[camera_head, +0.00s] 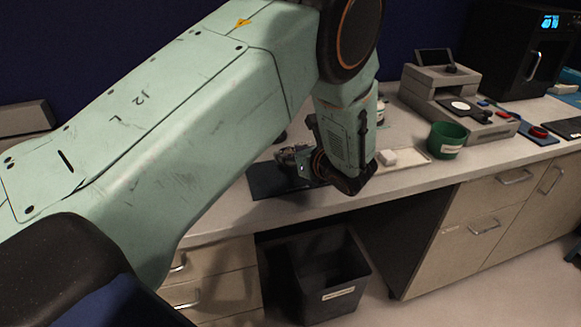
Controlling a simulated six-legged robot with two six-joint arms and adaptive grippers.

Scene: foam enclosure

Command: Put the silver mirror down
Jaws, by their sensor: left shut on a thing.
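My left gripper (292,156) is low over a black mat (268,184) on the worktop, at the end of my pale green arm. It points left and away from me. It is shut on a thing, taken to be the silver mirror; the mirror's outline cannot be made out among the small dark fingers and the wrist. I cannot tell whether the held thing touches the mat. My right gripper is not in view.
Right of the wrist are a small white block (389,157) on a pale tray (412,162) and a green bowl (447,140). A grey stepped device (432,88) and black machine (515,50) stand farther right. A dark bin (318,285) is below the counter.

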